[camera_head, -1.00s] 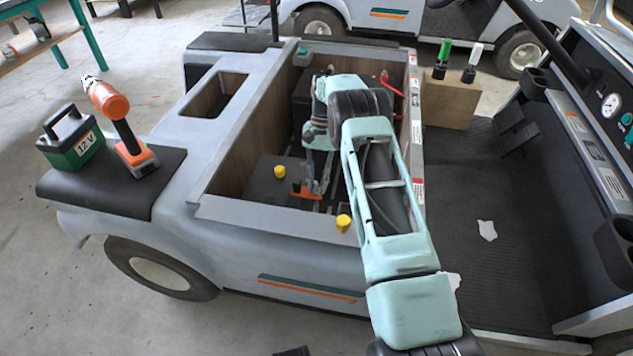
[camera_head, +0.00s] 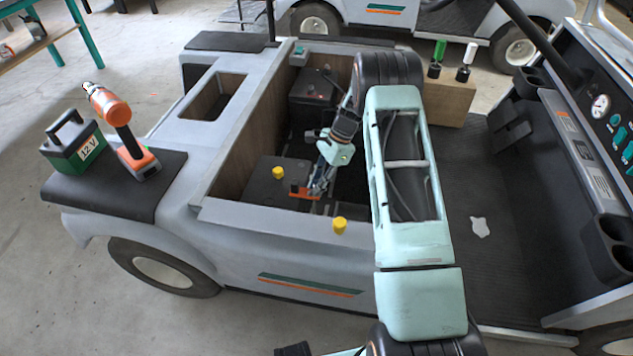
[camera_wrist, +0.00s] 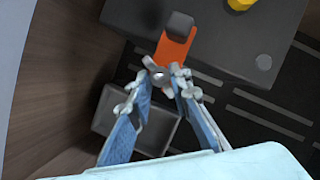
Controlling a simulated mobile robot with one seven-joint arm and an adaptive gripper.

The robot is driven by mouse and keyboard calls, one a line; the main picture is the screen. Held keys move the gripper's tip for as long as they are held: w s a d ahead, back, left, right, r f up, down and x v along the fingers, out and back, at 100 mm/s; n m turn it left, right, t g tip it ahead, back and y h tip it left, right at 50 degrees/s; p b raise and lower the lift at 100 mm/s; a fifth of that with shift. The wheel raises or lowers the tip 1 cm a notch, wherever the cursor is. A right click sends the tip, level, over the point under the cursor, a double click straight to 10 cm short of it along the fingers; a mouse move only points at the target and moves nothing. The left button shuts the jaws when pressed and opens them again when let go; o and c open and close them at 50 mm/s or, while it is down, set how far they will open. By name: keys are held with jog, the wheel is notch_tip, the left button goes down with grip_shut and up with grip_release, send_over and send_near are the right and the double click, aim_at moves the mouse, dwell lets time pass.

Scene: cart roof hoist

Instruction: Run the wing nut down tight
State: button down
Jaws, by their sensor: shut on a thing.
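The wing nut (camera_wrist: 157,73) is a small grey metal piece at the near end of an orange hold-down bracket (camera_wrist: 177,48), seen in the wrist view. The bracket (camera_head: 300,192) also shows in the head view, against a dark battery (camera_head: 262,183) inside the cart's open bay. My gripper (camera_wrist: 160,78) has its blue-padded fingertips closed around the wing nut, one on either side. In the head view my gripper (camera_head: 316,190) reaches down at a slant to the bracket. The nut is too small to make out there, and its thread is hidden.
Yellow caps stand on the battery (camera_head: 278,172) and the bay's front rim (camera_head: 340,225). Another dark battery (camera_head: 313,92) sits at the bay's back. Bay walls (camera_head: 238,150) enclose the gripper. A drill (camera_head: 118,125) and a 12 V battery (camera_head: 75,150) stand on the left ledge.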

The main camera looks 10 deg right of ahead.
jog(key=shift+r+m+t+p, duration=0.25)
jog(key=shift+m+t+p, duration=0.4)
jog(key=shift+m, duration=1.05)
jog(key=c, duration=1.8)
grip_release()
jog(key=shift+s+f, duration=0.1)
jog(key=shift+f, duration=0.05)
jog(key=v, duration=1.2)
jog(key=shift+s+d, duration=0.1)
jog(key=shift+s, duration=0.05)
